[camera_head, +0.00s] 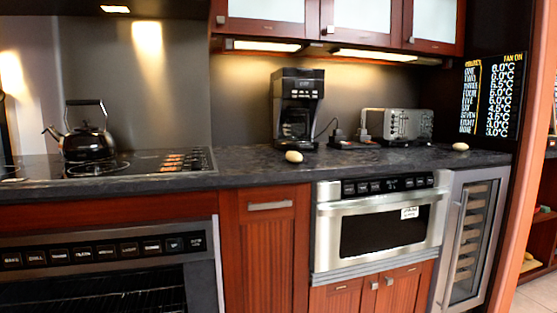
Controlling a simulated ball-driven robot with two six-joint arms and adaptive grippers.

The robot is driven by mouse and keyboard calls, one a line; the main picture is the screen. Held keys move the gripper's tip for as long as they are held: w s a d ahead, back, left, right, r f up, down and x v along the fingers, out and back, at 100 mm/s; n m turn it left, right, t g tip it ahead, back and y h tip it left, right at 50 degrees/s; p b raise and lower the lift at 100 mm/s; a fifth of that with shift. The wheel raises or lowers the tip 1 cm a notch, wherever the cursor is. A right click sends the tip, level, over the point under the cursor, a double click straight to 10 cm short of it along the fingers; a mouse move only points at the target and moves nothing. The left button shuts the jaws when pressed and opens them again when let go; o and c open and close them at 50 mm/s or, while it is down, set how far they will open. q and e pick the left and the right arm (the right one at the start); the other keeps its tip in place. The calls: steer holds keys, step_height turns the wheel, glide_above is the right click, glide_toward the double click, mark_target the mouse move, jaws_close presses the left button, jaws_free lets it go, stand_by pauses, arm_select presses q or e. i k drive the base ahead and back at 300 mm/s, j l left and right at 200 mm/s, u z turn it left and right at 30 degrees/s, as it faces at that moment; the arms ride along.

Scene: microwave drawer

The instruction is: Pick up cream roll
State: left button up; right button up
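A small cream-coloured, rounded roll (294,156) lies on the dark countertop in front of the coffee maker, near the counter's front edge. A second small cream-coloured, rounded roll (460,146) lies at the right end of the countertop, to the right of the toaster. Both look alike at this distance, and I cannot tell which is the cream roll. Nothing touches either one. Neither of my grippers is in view.
The dark countertop (245,171) holds a black kettle (84,136) on the cooktop at left, a coffee maker (297,108) and a toaster (400,125). Below are a microwave drawer (383,231), shut, and an oven (100,280). Wall cabinets hang above.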

mark_target(294, 158)
steer(key=i+l+u, duration=0.2)
steer(key=l+u, duration=0.15)
steer(key=i+l+u, duration=0.1)
steer(key=l+u, duration=0.2)
steer(key=l, duration=0.2)
steer(key=i+l+u, duration=0.1)
steer(key=l+u, duration=0.25)
steer(key=l, duration=0.15)
